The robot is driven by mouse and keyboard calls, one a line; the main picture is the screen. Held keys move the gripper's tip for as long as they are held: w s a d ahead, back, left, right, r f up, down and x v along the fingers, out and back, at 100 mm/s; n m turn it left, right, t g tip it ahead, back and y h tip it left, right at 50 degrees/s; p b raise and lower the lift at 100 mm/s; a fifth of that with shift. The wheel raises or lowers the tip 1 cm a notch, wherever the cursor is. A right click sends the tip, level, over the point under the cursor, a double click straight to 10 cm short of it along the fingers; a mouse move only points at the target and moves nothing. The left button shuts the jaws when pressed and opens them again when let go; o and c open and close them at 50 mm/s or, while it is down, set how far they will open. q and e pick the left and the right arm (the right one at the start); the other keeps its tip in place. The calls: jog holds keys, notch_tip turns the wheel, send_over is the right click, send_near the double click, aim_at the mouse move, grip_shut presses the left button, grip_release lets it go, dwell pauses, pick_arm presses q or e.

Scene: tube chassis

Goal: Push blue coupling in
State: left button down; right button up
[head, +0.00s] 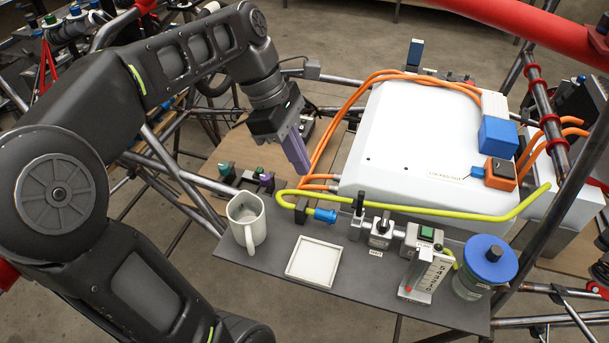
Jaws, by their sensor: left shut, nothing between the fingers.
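The blue coupling (324,215) is a small blue cylinder lying sideways on the dark shelf, in front of the white box. It sits just right of a dark block (301,211), near the left end of the yellow-green hose (410,211). I cannot tell how deep it is seated. My left gripper (302,170), with purple fingers, is shut and empty. It points down, above and behind the coupling and a little to its left, apart from it in the picture. My right gripper is not in view.
A white mug (246,222) and a square white tray (314,261) stand on the shelf (350,288). Several small switches and valves stand right of the coupling. A blue-lidded jar (483,265) is at the right. Orange cables (335,127) run beside my left gripper.

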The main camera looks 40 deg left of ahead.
aim_at(326, 212)
pick_arm(q)
jog(key=x, duration=1)
jog(key=shift+d, duration=0.15)
jog(key=shift+r, duration=0.1)
